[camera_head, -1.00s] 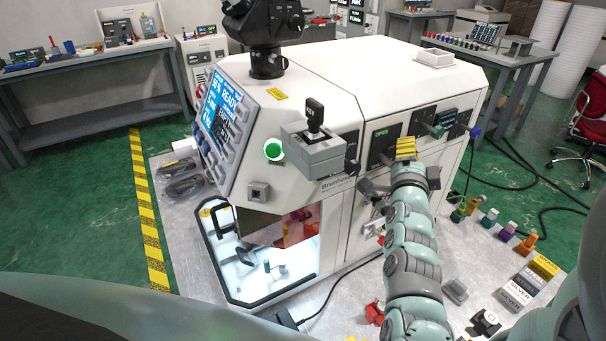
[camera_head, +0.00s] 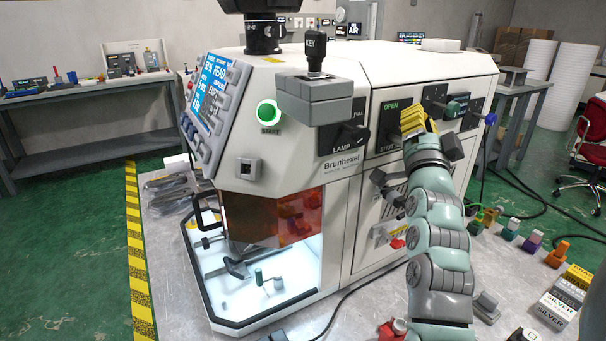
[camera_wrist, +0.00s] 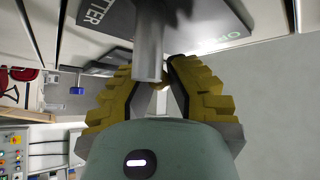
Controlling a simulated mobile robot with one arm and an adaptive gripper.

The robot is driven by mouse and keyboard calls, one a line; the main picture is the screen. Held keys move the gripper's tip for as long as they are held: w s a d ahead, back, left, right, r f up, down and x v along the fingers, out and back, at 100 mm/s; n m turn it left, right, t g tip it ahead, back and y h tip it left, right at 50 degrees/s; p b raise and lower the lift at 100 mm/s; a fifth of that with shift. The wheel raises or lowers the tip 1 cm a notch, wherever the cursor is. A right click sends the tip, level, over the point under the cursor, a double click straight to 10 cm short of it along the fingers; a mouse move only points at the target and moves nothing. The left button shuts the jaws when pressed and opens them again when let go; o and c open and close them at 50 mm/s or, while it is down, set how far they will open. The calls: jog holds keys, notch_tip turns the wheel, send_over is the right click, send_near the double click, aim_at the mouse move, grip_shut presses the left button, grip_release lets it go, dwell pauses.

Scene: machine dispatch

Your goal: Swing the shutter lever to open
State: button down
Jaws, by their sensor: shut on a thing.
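The shutter lever (camera_wrist: 148,48) is a grey bar standing out from its dark panel (camera_wrist: 213,22) in the wrist view. In the head view the panel (camera_head: 384,125) carries a green OPEN word at its top and a partly covered SHUTTER label below. My gripper (camera_head: 413,118) stands in front of the panel's right part and hides the lever there. In the wrist view my gripper (camera_wrist: 152,72) has its yellow padded fingers shut on the lever, one on each side. The lever's far end and exact angle are hard to tell.
The LAMP knob (camera_head: 350,137) is just left of the shutter panel. Another knob (camera_head: 455,108) is close on the right. A grey box with a KEY switch (camera_head: 315,95) juts out at upper left. Small coloured items line the table at right.

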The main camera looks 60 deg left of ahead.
jog(key=n+y+b, duration=0.1)
jog(key=b, duration=0.2)
jog(key=s+n+g+y+b, duration=0.1)
jog(key=n+y+b, duration=0.1)
jog(key=b, duration=0.1)
jog(key=shift+f, duration=0.2)
jog(key=n+b, duration=0.1)
jog(key=n+g+y+b, duration=0.1)
jog(key=b, duration=0.1)
jog(key=n+y+b, duration=0.1)
jog(key=n, duration=0.1)
jog(key=shift+s+a+r+g, duration=0.1)
jog(key=shift+s+r+g, duration=0.2)
jog(key=shift+r, duration=0.05)
jog(key=n+g+b, duration=0.1)
jog(key=n+g+y, duration=0.1)
jog(key=s+n+g+y+b, duration=0.1)
jog(key=n, duration=0.1)
jog(key=shift+r+b, duration=0.35)
jog(key=shift+s+r+n+g+y+b, duration=0.15)
jog(key=shift+n+g+y, duration=0.3)
jog(key=shift+n+g, duration=0.45)
jog(key=shift+s+n+g+y+b, duration=0.2)
jog(key=shift+n+g+y, duration=0.25)
jog(key=shift+n+g, duration=0.45)
jog(key=shift+n, duration=0.5)
jog(key=c, duration=0.9)
grip_release()
jog(key=shift+a, duration=0.1)
